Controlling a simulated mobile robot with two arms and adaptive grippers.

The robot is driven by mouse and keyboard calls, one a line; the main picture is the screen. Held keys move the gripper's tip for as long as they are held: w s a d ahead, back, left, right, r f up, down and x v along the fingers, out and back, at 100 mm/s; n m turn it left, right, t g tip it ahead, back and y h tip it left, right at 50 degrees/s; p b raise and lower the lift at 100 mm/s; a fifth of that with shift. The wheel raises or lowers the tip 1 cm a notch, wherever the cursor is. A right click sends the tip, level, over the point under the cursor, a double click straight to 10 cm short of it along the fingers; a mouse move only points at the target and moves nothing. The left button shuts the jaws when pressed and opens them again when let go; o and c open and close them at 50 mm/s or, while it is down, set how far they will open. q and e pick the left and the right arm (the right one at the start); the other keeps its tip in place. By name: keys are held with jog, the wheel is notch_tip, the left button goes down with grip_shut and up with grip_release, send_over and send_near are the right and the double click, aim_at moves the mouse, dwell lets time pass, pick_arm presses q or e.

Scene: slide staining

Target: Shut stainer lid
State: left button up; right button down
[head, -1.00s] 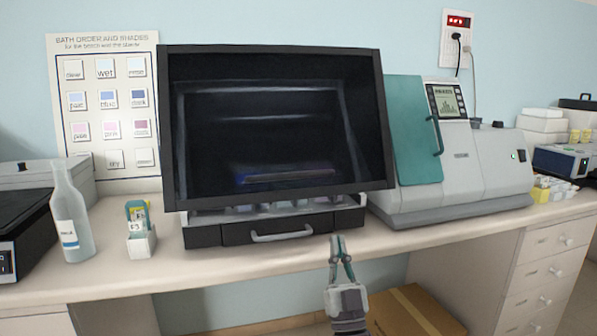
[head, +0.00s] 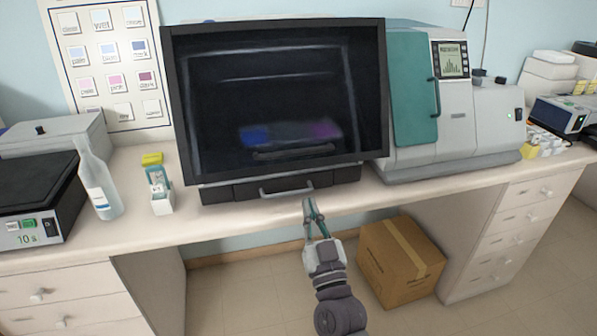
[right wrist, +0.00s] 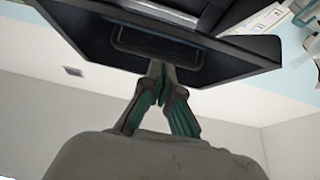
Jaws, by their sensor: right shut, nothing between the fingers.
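The stainer (head: 218,194) is a dark box on the bench with a wide silver handle (head: 287,190) on its front. Its large black-framed lid (head: 375,100) with a dark glossy window stands raised and tilted toward me, hiding most of the body. A dark grip bar (head: 293,152) shows low on the lid. My right gripper (head: 312,203) is shut and empty, its tips just below and right of the silver handle in the head view. In the right wrist view the shut fingertips (right wrist: 160,68) overlap a dark framed panel; contact cannot be told. My left gripper is out of view.
A teal-doored machine (head: 455,130) stands close on the right. A bottle (head: 97,185), a small slide holder (head: 160,195) and a hotplate (head: 30,205) stand left. A cardboard box (head: 385,275) is on the floor. The bench front (head: 245,222) is clear.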

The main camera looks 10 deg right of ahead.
aim_at(295, 164)
jog(key=x, duration=0.3)
jog(key=f+p+x, duration=0.1)
jog(key=x, duration=0.2)
jog(key=w+f+x, duration=0.1)
jog(key=x, duration=0.2)
jog(key=shift+s, duration=0.1)
jog(key=shift+w+f, duration=0.15)
jog(key=shift+w, duration=0.35)
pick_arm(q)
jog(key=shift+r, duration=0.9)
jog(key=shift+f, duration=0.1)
pick_arm(e)
jog(key=shift+f, duration=0.1)
